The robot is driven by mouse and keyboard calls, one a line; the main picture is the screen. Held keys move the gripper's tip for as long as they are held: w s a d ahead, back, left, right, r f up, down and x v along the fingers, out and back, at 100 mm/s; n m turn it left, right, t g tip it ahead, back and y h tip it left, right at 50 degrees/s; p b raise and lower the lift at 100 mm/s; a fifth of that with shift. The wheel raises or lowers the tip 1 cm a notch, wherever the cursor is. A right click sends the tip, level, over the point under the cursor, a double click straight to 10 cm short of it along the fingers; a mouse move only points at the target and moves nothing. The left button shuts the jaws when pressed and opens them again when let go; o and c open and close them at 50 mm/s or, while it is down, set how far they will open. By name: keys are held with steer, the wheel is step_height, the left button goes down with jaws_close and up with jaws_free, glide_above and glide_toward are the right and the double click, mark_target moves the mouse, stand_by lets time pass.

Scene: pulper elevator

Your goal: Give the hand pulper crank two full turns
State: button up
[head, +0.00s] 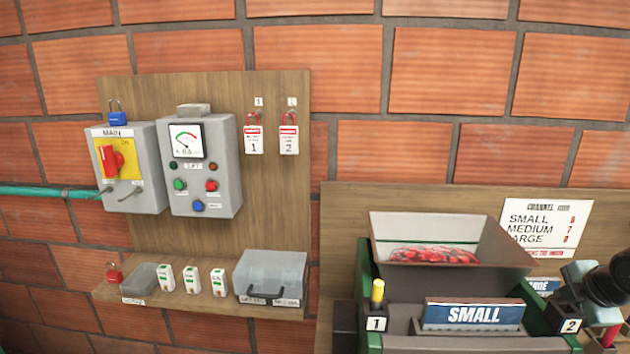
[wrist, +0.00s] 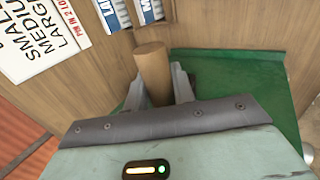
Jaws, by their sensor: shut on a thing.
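The hand pulper shows at the lower right of the head view, with an open hopper (head: 392,262) holding red cherries. A blue plate marked SMALL (head: 473,315) is on its front. In the wrist view my gripper (wrist: 159,88) is shut on the round wooden crank handle (wrist: 151,62), one finger on each side. The handle's top sticks out above the fingers. A green surface (wrist: 225,65) of the machine lies behind and to the right. The crank arm is hidden behind my gripper. In the head view my wrist is at the right edge, and the crank cannot be made out.
A size chart (head: 545,228) hangs behind the pulper, close to my arm. A yellow-topped pin (head: 377,291) stands by marker 1. On the left are a MAIN switch box (head: 130,168), a gauge box (head: 203,165), and a shelf (head: 200,301) with tags and a clear box.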

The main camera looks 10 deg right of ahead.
steer(key=shift+s+a+f, duration=0.1)
steer(key=shift+s, duration=0.35)
steer(key=shift+s+a+f, duration=0.1)
steer(key=shift+s, duration=0.3)
steer(key=s+b, duration=0.1)
steer(key=b, duration=0.1)
steer(key=s+f+b, duration=0.1)
steer(key=b, duration=0.1)
steer(key=s+b, duration=0.1)
steer(key=b, duration=0.1)
steer(key=shift+a+f, duration=0.3)
steer(key=shift+a, duration=0.1)
